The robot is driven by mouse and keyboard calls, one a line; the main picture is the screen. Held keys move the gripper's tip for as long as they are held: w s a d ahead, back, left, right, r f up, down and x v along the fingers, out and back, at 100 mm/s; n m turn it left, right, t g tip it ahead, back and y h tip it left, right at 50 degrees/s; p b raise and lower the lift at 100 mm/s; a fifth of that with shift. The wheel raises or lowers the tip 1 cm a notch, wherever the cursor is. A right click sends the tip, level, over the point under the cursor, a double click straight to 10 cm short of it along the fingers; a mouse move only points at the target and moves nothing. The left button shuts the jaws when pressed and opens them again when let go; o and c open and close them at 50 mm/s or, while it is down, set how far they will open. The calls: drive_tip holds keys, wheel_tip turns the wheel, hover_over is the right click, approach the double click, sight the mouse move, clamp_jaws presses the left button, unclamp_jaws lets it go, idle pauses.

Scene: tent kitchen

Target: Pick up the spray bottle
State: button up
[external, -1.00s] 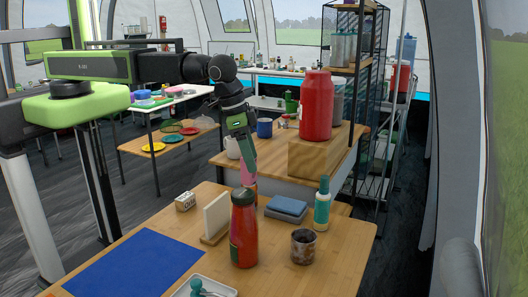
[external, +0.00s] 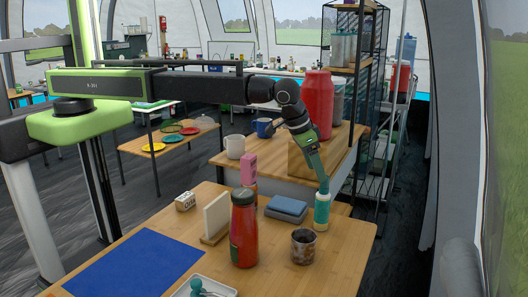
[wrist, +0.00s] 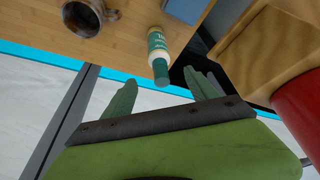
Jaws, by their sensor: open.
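The spray bottle appears to be the white bottle with a teal top and label (external: 321,212), upright at the right back of the near wooden table. My gripper (external: 322,180) reaches down from above to its top. In the wrist view the bottle (wrist: 158,44) lies ahead, with its teal top pointing toward the space between my two green fingers (wrist: 160,82). The fingers are spread apart, one on each side, and hold nothing. Whether a finger touches the bottle cannot be told.
A blue mat (external: 135,262) lies front left.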

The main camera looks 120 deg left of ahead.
sight(322, 186)
drive_tip(key=b+x, duration=0.2)
drive_tip(key=x, duration=0.2)
drive_tip(key=b+x, duration=0.5)
drive_tip(key=shift+f, duration=0.2)
drive_tip(key=shift+r, duration=0.2)
clamp_jaws()
